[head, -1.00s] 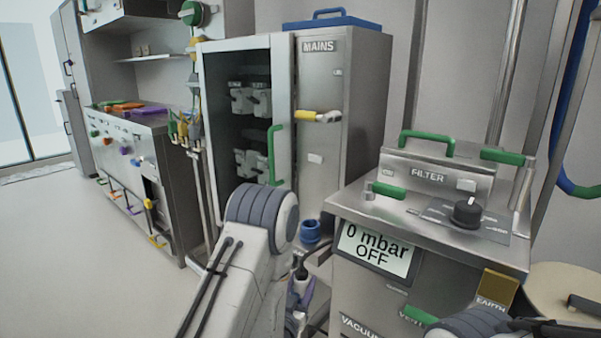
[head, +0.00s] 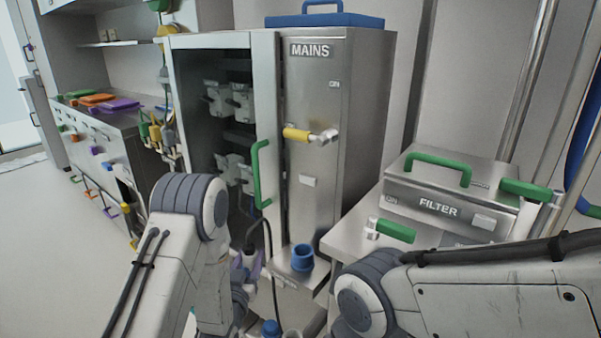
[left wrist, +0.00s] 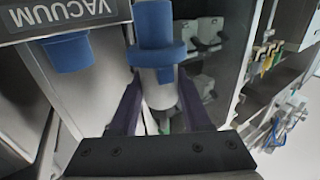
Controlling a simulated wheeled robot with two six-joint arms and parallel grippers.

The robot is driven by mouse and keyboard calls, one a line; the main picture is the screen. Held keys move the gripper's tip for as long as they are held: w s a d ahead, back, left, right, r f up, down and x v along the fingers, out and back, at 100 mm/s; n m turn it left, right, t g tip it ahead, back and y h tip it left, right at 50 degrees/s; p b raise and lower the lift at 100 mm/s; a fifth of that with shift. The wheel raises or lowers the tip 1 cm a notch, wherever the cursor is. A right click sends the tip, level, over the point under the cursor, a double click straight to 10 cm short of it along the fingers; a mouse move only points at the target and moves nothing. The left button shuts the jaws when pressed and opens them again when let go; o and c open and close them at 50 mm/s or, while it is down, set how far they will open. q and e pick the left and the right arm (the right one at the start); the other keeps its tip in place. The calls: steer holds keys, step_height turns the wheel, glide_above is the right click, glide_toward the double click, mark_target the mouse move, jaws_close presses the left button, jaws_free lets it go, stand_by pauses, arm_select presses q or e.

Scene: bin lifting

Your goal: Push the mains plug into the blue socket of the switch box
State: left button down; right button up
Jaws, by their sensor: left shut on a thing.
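In the left wrist view my left gripper (left wrist: 160,80) is shut on the mains plug (left wrist: 162,95), a pale cylinder with a blue collar and blue front part. In the head view the dark purple fingers of my left gripper (head: 248,264) show partly behind my arm; the plug cannot be made out clearly there. The blue socket (head: 302,257) stands upright on a small grey switch box (head: 290,280), right of my left gripper. Plug and socket appear apart. My right arm enters from the right; its gripper is out of view.
The MAINS cabinet (head: 325,150) stands behind, its green-handled door (head: 265,110) near my left arm. The FILTER unit (head: 440,205) is at right. A black cable (head: 271,255) hangs beside the switch box. Another blue cylinder (left wrist: 68,52) shows below the VACUUM label (left wrist: 75,14).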

arm_select(q)
steer(key=w+d+r+m+h+p, duration=0.1)
steer(key=d+r+p, duration=0.3)
steer(key=r+p, duration=0.1)
steer(key=w+d+r+m+h+p, duration=0.1)
steer(key=w+d+r+h+p, duration=0.1)
steer(key=d+r+p, duration=0.2)
steer(key=w+d+r+g+h+p, duration=0.1)
steer(key=d+r+p, duration=0.3)
steer(key=r+p, duration=0.2)
steer(key=shift+w+d+r+m+p, duration=0.25)
steer(key=shift+d+m+p, duration=0.15)
steer(key=shift+p, duration=0.5)
steer(key=shift+d+r+h, duration=0.1)
steer(key=shift+d+h, duration=0.1)
steer(key=shift+h, duration=0.1)
steer(key=shift+d+f, duration=0.15)
steer(key=shift+f, duration=0.2)
step_height(320, 180, down, 5)
steer(key=b, duration=0.3)
steer(key=shift+r, duration=0.4)
arm_select(e)
step_height(320, 180, up, 16)
steer(key=shift+a+r, duration=0.15)
arm_select(q)
steer(key=shift+f, duration=0.15)
steer(key=shift+f+b, duration=1.45)
steer(key=shift+b, duration=0.2)
arm_select(e)
steer(key=shift+f, duration=1.55)
